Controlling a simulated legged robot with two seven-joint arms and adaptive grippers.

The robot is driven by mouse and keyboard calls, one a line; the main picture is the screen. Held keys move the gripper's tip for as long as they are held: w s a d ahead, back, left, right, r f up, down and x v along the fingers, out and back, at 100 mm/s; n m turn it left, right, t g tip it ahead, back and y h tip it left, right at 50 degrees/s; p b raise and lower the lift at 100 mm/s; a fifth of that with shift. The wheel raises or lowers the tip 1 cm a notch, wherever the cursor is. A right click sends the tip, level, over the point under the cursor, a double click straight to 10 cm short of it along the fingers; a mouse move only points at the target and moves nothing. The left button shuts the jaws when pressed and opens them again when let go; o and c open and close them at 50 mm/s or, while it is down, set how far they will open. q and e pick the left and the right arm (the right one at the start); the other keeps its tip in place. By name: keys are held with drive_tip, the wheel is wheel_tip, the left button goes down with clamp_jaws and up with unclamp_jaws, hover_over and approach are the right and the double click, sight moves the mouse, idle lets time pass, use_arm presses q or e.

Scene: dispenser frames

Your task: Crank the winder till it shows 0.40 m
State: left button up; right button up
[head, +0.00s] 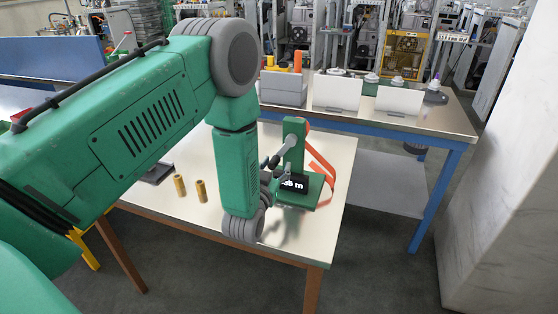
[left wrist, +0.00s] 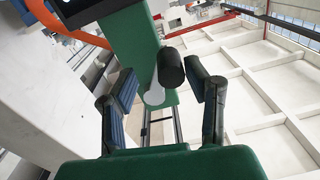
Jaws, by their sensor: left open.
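The winder is a green device with an upright post (head: 294,141) on a flat base near the right end of the table. Its dark display (head: 300,184) is partly covered by my arm; only the last characters, ending in "m", show, so the full reading cannot be told. An orange strap (head: 322,165) hangs from its right side. In the left wrist view, the black crank knob (left wrist: 171,67) stands in front of the green post (left wrist: 135,38). My left gripper (left wrist: 163,88) is open, its fingers on either side of the knob with gaps showing. My right gripper is out of view.
Two brass cylinders (head: 201,190) stand on the pale table (head: 221,222) left of the winder. Behind is a blue-framed bench (head: 440,150) with white panels and a grey bin (head: 284,90). A pale pillar (head: 500,190) rises at the right.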

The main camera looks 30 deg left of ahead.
use_arm(q)
drive_tip(key=shift+w+a+f, duration=0.1)
drive_tip(key=shift+w+a, duration=0.55)
drive_tip(key=shift+w, duration=0.1)
drive_tip(key=shift+w+a+f, duration=0.2)
drive_tip(key=shift+a, duration=0.35)
drive_tip(key=shift+d, duration=0.15)
drive_tip(key=shift+d+r, duration=0.1)
drive_tip(key=shift+d, duration=0.1)
drive_tip(key=c, duration=0.7)
drive_tip(key=shift+d, duration=0.3)
clamp_jaws()
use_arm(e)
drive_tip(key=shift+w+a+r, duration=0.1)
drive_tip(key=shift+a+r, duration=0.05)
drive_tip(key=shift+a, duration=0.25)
use_arm(q)
drive_tip(key=shift+a, duration=0.25)
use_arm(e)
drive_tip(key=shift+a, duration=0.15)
use_arm(q)
drive_tip(key=shift+a+r+m, duration=0.1)
drive_tip(key=shift+r+m, duration=0.1)
drive_tip(key=shift+m, duration=0.1)
